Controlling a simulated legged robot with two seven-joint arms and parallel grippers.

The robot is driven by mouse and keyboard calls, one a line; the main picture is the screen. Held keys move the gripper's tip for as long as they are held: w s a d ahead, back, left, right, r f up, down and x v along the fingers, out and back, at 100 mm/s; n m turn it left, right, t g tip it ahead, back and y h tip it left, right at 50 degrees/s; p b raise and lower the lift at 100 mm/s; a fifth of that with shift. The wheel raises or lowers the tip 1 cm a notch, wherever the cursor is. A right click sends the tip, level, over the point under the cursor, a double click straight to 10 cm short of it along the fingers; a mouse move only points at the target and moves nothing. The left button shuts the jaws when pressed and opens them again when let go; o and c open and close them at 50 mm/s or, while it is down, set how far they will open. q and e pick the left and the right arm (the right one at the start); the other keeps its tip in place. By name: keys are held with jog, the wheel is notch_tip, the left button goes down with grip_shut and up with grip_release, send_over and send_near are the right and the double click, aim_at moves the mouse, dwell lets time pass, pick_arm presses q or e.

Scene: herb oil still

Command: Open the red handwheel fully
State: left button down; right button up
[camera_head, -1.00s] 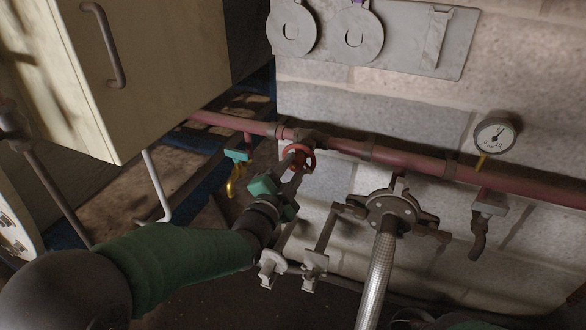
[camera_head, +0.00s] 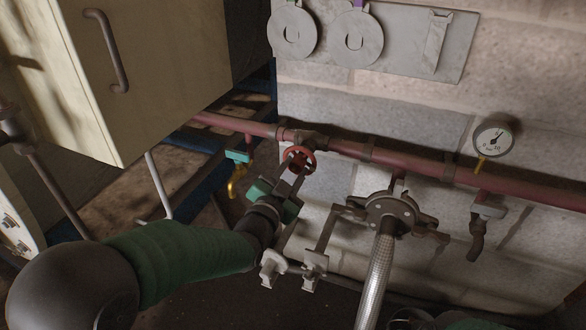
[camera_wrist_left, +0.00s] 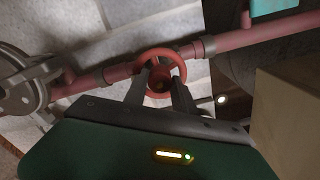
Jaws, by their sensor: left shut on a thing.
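The red handwheel (camera_head: 299,159) sits on the red pipe at the middle of the head view. It also shows in the left wrist view (camera_wrist_left: 160,62), a round rim around a darker hub. My left gripper (camera_head: 293,173) reaches it from below left, its fingertips at the wheel. In the left wrist view the two fingers (camera_wrist_left: 160,92) are a little apart and closed on the wheel, overlapping its lower rim. The exact contact on the rim is partly hidden by the fingers. My right gripper is not clearly in view.
The red pipe (camera_head: 420,166) runs along the block wall. A teal-handled tap with a yellow spout (camera_head: 236,184) is left of the wheel. A flange with a braided hose (camera_head: 380,265) and a gauge (camera_head: 494,136) are to the right. A cream cabinet (camera_head: 150,75) stands upper left.

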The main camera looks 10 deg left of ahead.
pick_arm(q)
jog(key=n+p, duration=0.1)
jog(key=n, duration=0.3)
jog(key=shift+d+n, duration=0.1)
jog(key=shift+n, duration=0.2)
jog(key=n+p, duration=0.2)
jog(key=n, duration=0.3)
jog(key=shift+p, duration=0.3)
jog(key=n+p, duration=0.2)
jog(key=n, duration=0.3)
jog(key=shift+n+p, duration=0.3)
jog(key=shift+n, duration=0.1)
jog(key=n+p, duration=0.2)
jog(key=n, duration=0.2)
jog(key=shift+n+p, duration=0.3)
jog(key=n+p, duration=0.3)
jog(key=n, duration=0.2)
jog(key=shift+n, duration=0.3)
jog(key=n+p, duration=0.3)
jog(key=n, duration=0.2)
jog(key=shift+s+f+p, duration=0.1)
jog(key=shift+f+p, duration=0.05)
jog(key=shift+p, duration=0.2)
jog(key=n+p, duration=0.1)
jog(key=n, duration=0.3)
jog(key=shift+f+p, duration=0.1)
jog(key=shift+p, duration=0.25)
jog(key=shift+f+n+p, duration=0.1)
jog(key=shift+n+p, duration=0.5)
jog(key=shift+n, duration=1.7)
